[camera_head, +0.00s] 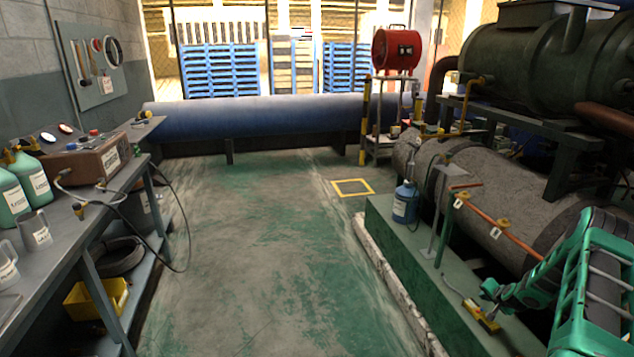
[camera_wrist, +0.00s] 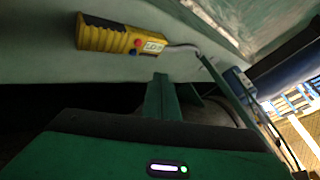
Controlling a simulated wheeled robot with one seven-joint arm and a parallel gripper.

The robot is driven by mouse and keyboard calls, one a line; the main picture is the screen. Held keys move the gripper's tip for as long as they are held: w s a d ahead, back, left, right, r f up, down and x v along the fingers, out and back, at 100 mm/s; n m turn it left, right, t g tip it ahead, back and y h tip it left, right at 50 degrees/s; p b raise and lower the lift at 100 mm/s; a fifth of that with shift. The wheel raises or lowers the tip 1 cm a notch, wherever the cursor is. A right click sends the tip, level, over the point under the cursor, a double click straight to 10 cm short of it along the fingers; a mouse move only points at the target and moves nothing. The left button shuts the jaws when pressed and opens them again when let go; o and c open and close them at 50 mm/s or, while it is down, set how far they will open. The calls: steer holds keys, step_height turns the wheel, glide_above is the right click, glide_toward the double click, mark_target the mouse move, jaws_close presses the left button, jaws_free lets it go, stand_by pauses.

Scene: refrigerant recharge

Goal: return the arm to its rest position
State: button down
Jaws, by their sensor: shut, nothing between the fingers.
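My arm (camera_head: 590,280) is teal green and reaches in from the lower right of the head view, over the green plinth. My gripper (camera_head: 488,289) is at its left end, close to a yellow handheld device (camera_head: 481,316) on the plinth. In the wrist view the device (camera_wrist: 108,36) has a black end, a red and a blue button, a label and a grey cable. It lies apart from my gripper (camera_wrist: 163,92), which is shut and empty.
The green plinth (camera_head: 385,240) carries a blue bottle (camera_head: 405,203), a stand and a large grey cylinder (camera_head: 490,185) with a copper pipe. A workbench (camera_head: 60,245) with green jugs stands at left. The floor (camera_head: 260,250) between is clear. A blue tank (camera_head: 260,117) lies behind.

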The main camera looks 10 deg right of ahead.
steer(key=s+a+r+n+g, duration=0.1)
steer(key=a+r, duration=0.2)
steer(key=r, duration=0.3)
steer(key=s+a+r+n+g+y, duration=0.1)
steer(key=a+r+n, duration=0.15)
steer(key=r, duration=0.45)
steer(key=s+a+r+g, duration=0.1)
steer(key=a+r, duration=0.2)
steer(key=r, duration=0.3)
steer(key=s+a+r+n+g, duration=0.1)
steer(key=s+a+r, duration=0.45)
steer(key=r, duration=0.25)
steer(key=s+a+r+n+g, duration=0.1)
steer(key=s+a+r, duration=0.3)
steer(key=s+r, duration=0.3)
steer(key=s+a+r+g, duration=0.1)
steer(key=s+a+r, duration=0.2)
steer(key=s+a, duration=0.3)
steer(key=s+a+r+g+y, duration=0.1)
steer(key=s+a+r, duration=0.3)
steer(key=s, duration=1.1)
steer(key=s+a+r+g+y, duration=0.1)
steer(key=s+a+r, duration=0.3)
steer(key=s+a, duration=0.5)
steer(key=shift+s+r+n, duration=0.2)
steer(key=shift+s+n, duration=0.25)
steer(key=shift+s, duration=0.25)
steer(key=shift+w+f+g, duration=0.25)
steer(key=shift+w+g, duration=0.05)
steer(key=shift+w, duration=0.35)
